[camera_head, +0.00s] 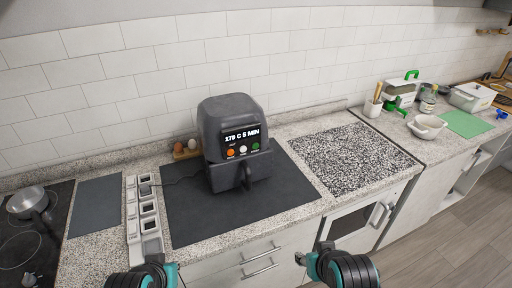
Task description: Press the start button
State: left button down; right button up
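The start button is on the front of a dark grey air fryer (232,112). The air fryer stands upright on a dark mat (190,222) at the middle of the counter, with its handle facing me. Its lit display (242,135) reads 175 C 5 MIN. Below the display are an orange button (230,153), a white button (243,149) and a green button (255,146). The small labels by them are too small to read surely. Black and teal parts of my two arms show at the bottom edge, apart from the air fryer. No gripper fingers can be made out.
A white power strip (132,210) lies left of the mat. Eggs in a holder (185,153) sit behind the air fryer. A pan (28,201) is on the hob at far left. A speckled board (350,158) and bowls (427,126) are to the right. The mat before the air fryer is clear.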

grip_shut()
dwell(1.1)
